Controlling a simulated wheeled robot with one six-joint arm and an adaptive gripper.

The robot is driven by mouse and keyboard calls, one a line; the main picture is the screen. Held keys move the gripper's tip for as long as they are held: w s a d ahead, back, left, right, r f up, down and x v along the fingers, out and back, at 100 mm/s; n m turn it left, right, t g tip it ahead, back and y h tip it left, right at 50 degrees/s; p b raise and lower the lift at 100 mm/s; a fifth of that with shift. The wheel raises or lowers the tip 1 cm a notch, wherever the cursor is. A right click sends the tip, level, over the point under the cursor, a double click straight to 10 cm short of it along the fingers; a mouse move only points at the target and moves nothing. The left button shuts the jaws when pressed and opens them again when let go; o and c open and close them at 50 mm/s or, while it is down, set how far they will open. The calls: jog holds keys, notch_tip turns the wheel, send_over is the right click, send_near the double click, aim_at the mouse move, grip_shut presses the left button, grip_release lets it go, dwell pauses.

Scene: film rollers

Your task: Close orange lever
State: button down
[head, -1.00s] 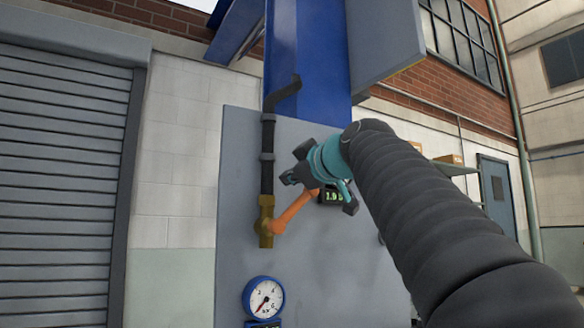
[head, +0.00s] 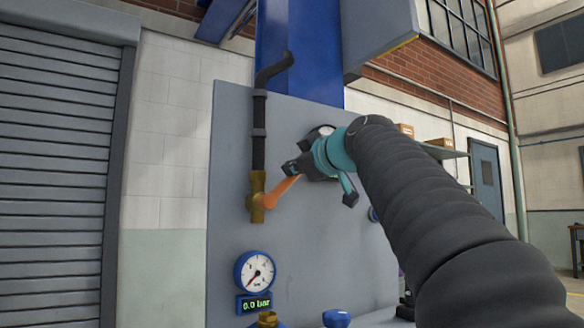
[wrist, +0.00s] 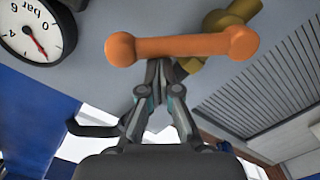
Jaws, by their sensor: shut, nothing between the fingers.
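The orange lever (head: 282,190) is joined to a brass valve (head: 257,197) on a dark vertical pipe. It slants up and right from the valve, and its far end is hidden behind my gripper. In the wrist view the lever (wrist: 185,47) crosses the upper middle as a bar with rounded ends, with the brass valve (wrist: 222,22) behind its right end. My gripper (head: 291,168) is shut and empty at the lever's upper side. In the wrist view its fingertips (wrist: 163,70) meet just at the lever's edge; I cannot tell whether they touch it.
The grey panel (head: 310,255) carries a blue round gauge (head: 256,272) with a "0.0 bar" display (head: 256,304) below the valve. Another brass fitting (head: 267,319) and a blue knob (head: 336,318) sit at the bottom. A grey shutter (head: 60,170) stands left.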

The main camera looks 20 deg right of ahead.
jog(key=shift+d, duration=0.1)
jog(key=shift+w+d+f+m+b, duration=0.15)
jog(key=shift+d+f+m+b, duration=0.2)
jog(key=shift+m, duration=0.3)
jog(key=shift+w+d+f+m+b, duration=0.15)
jog(key=shift+d+f+m, duration=0.25)
jog(key=shift+m, duration=0.25)
jog(key=f+m, duration=0.1)
jog(key=d+f+m+b, duration=0.1)
jog(key=f+m+b, duration=0.1)
jog(key=m, duration=0.1)
jog(key=shift+w+d+f+y, duration=0.1)
jog(key=shift+w+d+y, duration=0.2)
jog(key=shift+d, duration=0.05)
jog(key=s+d+r+p, duration=0.1)
jog(key=s+d+r, duration=0.2)
jog(key=s, duration=0.7)
jog(key=shift+s+d+r, duration=0.2)
jog(key=shift+r, duration=0.5)
